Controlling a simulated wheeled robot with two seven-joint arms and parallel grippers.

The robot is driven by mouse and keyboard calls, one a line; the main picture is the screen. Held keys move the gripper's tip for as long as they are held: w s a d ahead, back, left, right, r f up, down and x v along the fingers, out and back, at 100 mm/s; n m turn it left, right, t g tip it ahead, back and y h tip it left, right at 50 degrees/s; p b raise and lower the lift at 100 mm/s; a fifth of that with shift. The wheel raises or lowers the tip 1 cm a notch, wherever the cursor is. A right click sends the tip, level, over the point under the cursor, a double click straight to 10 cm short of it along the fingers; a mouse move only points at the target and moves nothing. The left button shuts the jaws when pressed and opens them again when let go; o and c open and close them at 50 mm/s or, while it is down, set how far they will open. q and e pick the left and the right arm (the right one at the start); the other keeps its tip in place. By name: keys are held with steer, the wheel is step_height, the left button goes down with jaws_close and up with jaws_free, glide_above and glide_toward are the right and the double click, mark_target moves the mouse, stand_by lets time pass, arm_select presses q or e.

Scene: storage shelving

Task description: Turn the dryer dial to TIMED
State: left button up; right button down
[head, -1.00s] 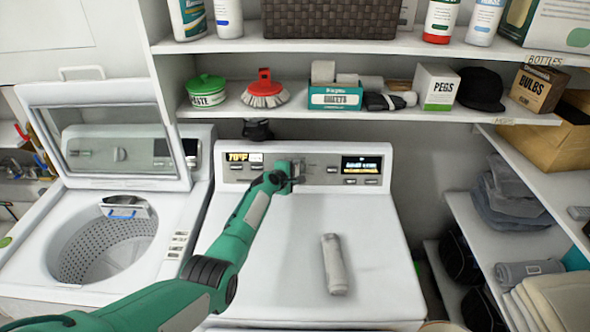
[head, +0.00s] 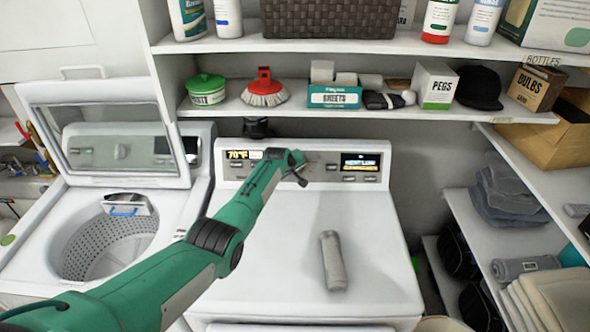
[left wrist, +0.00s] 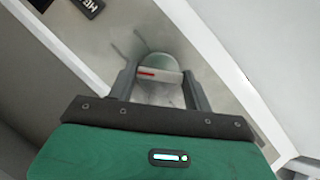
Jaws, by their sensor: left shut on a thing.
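The dryer (head: 305,240) stands in the middle of the head view, with its control panel (head: 325,171) along the back. My left gripper (head: 298,172) is at the panel, between its two small displays. The left wrist view shows the round grey-green dial (left wrist: 156,62) with a pale grip bar bearing a red mark (left wrist: 147,72). My left gripper's fingers (left wrist: 160,76) are on both sides of the bar, shut on the dial. In the head view my gripper and wrist hide the dial. The lettering around it is too faint to read. My right gripper is not in view.
A grey rolled cloth (head: 333,261) lies on the dryer top. An open top-loading washer (head: 105,235) stands to the left. A shelf (head: 400,113) with boxes and a red brush (head: 264,90) runs above the panel. More shelves (head: 520,215) stand to the right.

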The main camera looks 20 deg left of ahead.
arm_select(q)
steer(key=shift+d+f+m+g+y+b, duration=0.1)
steer(key=shift+f+m+g+y+b, duration=0.15)
steer(key=shift+m, duration=0.35)
steer(key=shift+d+m+g+y+b, duration=0.15)
steer(key=shift+m+y+b, duration=0.2)
steer(key=shift+m, duration=0.25)
steer(key=shift+m+g+y+b, duration=0.4)
steer(key=shift+m+y+b, duration=0.25)
steer(key=shift+m, duration=0.35)
steer(key=shift+d+m+y+b, duration=0.1)
steer(key=shift+m+y+b, duration=0.55)
steer(key=shift+m+b, duration=0.5)
steer(key=shift+m+g+y+b, duration=0.3)
steer(key=shift+m+y+b, duration=0.45)
steer(key=shift+m, duration=0.3)
steer(key=o, duration=0.9)
steer(key=shift+o, duration=0.2)
steer(key=shift+r, duration=0.15)
steer(key=shift+d+r, duration=0.1)
steer(key=shift+r, duration=0.1)
